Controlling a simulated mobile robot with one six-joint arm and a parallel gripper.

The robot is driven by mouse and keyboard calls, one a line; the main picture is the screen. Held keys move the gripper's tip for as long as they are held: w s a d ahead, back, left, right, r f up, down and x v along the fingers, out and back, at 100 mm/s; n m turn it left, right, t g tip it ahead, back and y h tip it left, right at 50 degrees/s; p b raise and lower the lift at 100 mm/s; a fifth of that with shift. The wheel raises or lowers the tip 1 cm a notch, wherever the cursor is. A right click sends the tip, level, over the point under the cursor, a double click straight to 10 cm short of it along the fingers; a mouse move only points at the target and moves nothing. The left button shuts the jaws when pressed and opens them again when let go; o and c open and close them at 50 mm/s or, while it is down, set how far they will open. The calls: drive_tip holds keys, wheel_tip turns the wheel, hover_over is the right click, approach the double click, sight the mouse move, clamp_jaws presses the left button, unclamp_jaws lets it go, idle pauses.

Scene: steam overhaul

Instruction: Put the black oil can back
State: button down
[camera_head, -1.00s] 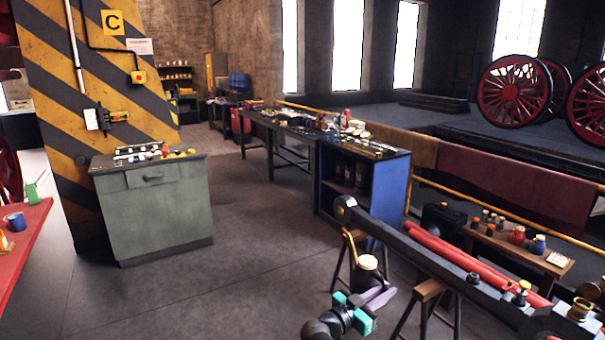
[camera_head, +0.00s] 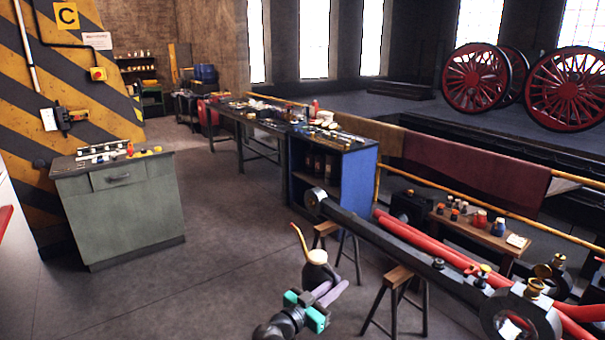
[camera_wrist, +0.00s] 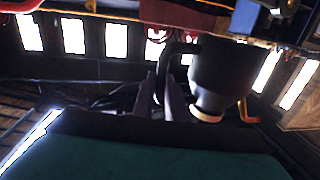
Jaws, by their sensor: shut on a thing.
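The black oil can (camera_head: 317,272) has a pale cream top and a thin orange-yellow spout. My gripper (camera_head: 328,293) is shut on it and holds it in the air, roughly upright, over the grey floor. In the wrist view the can (camera_wrist: 217,72) appears upside down, with its cream part and a bit of spout below. The two purple-grey fingers of my gripper (camera_wrist: 162,100) are at the can's dark handle (camera_wrist: 172,58).
A grey-green cabinet (camera_head: 125,215) with small items stands at left. A long workbench (camera_head: 265,125) ends in a blue shelf unit (camera_head: 333,180). A long dark rod (camera_head: 400,240) rests on wooden trestles (camera_head: 392,285) close right of the can. Floor between cabinet and trestles is clear.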

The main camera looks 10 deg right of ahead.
drive_tip(key=shift+f+b, duration=2.5)
drive_tip(key=shift+s, duration=0.1)
